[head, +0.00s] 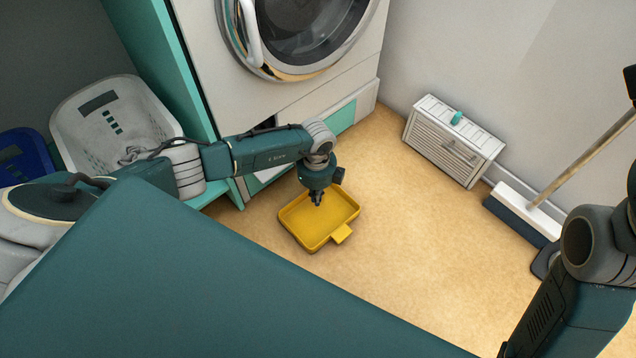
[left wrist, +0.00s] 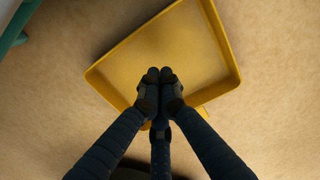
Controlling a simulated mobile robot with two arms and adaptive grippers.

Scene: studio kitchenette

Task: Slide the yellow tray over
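The yellow tray (head: 296,222) lies flat on the floor in front of the washing machine's base. It is shallow and empty, with a tab handle (head: 342,234) on its lower-right side. My left gripper (head: 317,201) points down over the tray's interior. In the left wrist view, the fingertips (left wrist: 159,75) are together with nothing between them, over the floor of the tray (left wrist: 190,45). They hide part of its near wall and handle. I cannot tell whether they touch the tray. My right arm shows at the lower right, but its gripper is out of view.
A washing machine (head: 300,30) stands behind on a white and teal base. A white laundry basket (head: 80,105) and blue basket (head: 40,150) are at left. A white slatted box (head: 440,150) and broom (head: 525,208) are by the right wall. The floor right of the tray is clear.

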